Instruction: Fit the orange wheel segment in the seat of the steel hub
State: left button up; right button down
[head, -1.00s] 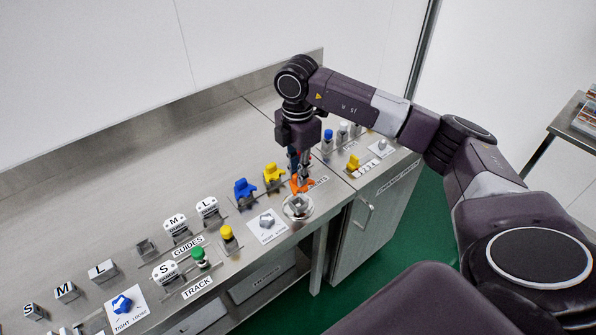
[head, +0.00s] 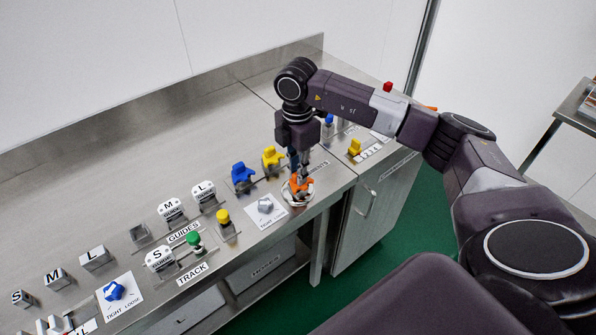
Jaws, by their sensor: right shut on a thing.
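The orange wheel segment (head: 294,184) is in my right gripper (head: 299,174), which points down and is shut on it. The segment is at the steel hub (head: 291,201), a round steel piece near the bench's front edge. The segment overlaps the hub's top in the picture. The gripper and segment cover most of the hub's seat, so I cannot tell whether the segment sits in it or just above it. My left gripper is not in view.
A blue piece (head: 241,174) and a yellow piece (head: 271,158) stand on holders behind and left of the hub. A grey knob on a white card (head: 266,206) lies just left of it. White guide blocks (head: 171,210) stand further left. The bench's back strip is clear.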

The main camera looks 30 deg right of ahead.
dwell(0.3)
jog(key=c, duration=1.8)
grip_release()
jog(key=shift+c, duration=0.2)
notch_tip(320, 180, up, 12)
jog(key=shift+w, duration=0.1)
